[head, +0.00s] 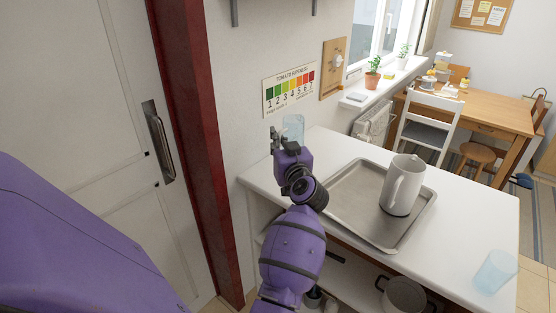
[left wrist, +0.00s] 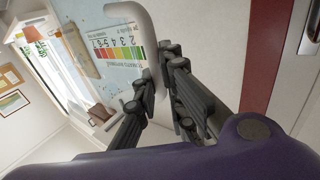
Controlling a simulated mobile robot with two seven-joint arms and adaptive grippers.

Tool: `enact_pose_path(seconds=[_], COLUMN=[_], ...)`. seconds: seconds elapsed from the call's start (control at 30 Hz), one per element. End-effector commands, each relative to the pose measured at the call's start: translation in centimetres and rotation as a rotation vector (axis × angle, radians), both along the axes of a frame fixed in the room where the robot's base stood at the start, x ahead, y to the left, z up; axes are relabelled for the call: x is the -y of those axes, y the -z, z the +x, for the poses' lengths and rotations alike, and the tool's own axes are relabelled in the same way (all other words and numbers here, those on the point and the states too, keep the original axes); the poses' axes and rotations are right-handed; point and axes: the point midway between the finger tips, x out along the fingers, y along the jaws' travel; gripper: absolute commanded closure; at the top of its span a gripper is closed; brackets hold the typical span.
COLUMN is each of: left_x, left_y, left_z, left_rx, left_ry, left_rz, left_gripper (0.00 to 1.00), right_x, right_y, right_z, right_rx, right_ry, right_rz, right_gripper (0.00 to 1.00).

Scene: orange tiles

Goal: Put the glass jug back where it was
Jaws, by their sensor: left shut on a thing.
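The glass jug (head: 293,127) is pale blue and see-through, at the back left of the white counter near the wall. Part of it is hidden behind my left gripper (head: 277,139). In the left wrist view, the jug's pale curved handle (left wrist: 146,18) runs down between the fingers of my left gripper (left wrist: 158,72), which is shut on it. Its clear body (left wrist: 98,65) shows to the left of the handle, with the wall chart seen through it. I cannot tell whether its base touches the counter. My right gripper is not in view.
A grey metal tray (head: 343,196) holds a white pitcher (head: 403,185) to the right of my left arm. A pot (head: 403,296) is on the shelf below.

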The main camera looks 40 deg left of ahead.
Motion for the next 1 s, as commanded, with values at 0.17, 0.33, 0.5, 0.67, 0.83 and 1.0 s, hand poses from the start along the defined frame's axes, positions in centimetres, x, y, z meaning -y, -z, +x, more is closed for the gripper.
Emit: enact_pose_path(seconds=[0.17, 0.33, 0.5, 0.67, 0.83, 1.0], left_x=[-1.6, -2.2, -2.8, -2.8, -2.8, -2.8], left_y=[4.4, 5.0, 6.1, 9.1, 8.8, 8.7], left_z=[1.9, 2.7, 3.4, 3.3, 3.4, 3.4], left_rx=[-0.014, -0.005, -0.005, -0.011, 0.0, 0.001], left_ry=[0.0, 0.002, 0.001, 0.0, 0.001, 0.001], left_rz=[0.001, 0.002, 0.003, 0.001, 0.001, 0.002], left_gripper=[1.0, 1.0, 1.0, 1.0, 1.0, 1.0], right_x=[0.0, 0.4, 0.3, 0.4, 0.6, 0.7], right_y=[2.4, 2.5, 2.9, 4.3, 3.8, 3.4], right_z=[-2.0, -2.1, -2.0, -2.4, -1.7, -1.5], right_rx=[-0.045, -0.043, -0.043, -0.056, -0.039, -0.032], right_ry=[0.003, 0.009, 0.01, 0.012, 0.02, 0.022], right_rz=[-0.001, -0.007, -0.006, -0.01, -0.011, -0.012], right_gripper=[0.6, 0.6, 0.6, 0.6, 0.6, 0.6])
